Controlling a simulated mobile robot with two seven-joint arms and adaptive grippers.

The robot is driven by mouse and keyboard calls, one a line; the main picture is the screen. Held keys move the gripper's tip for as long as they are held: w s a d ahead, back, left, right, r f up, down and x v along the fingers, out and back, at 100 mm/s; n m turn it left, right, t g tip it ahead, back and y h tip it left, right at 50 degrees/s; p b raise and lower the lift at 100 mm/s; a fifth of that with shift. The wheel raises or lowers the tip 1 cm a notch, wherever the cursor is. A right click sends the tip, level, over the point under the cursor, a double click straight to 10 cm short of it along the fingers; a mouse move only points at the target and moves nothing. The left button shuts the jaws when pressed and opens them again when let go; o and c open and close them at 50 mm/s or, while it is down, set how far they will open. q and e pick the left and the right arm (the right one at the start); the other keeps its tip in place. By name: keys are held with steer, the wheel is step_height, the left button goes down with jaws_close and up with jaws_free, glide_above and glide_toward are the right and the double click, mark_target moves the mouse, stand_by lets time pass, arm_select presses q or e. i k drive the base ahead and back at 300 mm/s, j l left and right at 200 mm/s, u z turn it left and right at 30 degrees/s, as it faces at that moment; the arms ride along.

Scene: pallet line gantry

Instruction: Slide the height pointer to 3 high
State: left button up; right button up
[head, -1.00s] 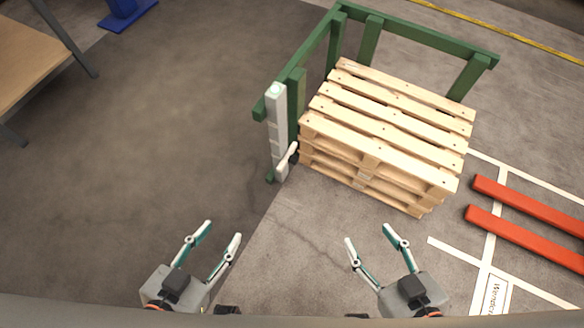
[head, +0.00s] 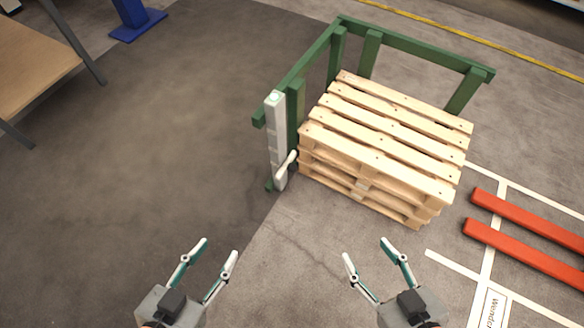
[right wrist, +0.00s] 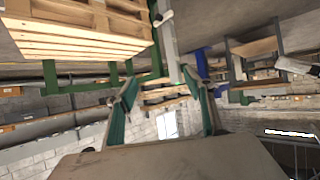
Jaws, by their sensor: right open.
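The height pointer (head: 286,166) is a small white lever low on a pale upright scale post (head: 276,130). The post is fixed to the corner of a green frame (head: 309,60), beside a stack of wooden pallets (head: 385,135). Scale markings are too small to read. My left gripper (head: 212,248) is open and empty, below and left of the post. My right gripper (head: 367,248) is open and empty, below and right of the post. In the right wrist view, the right gripper's fingers (right wrist: 165,92) are spread, with the post beyond them.
Two red forks (head: 530,225) lie at the right by white floor lines (head: 455,263). A wooden-topped table (head: 35,60) stands at the upper left, near a blue stand (head: 135,20). The floor between my grippers and the post is clear.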

mark_target(291, 168)
steer(key=i+l+u, duration=0.15)
steer(key=u, duration=0.25)
steer(key=i+l+u, duration=0.15)
steer(key=u, duration=0.25)
steer(key=i+l+u, duration=0.1)
steer(key=l+u, duration=0.3)
steer(key=i, duration=0.15)
steer(key=j+u, duration=0.05)
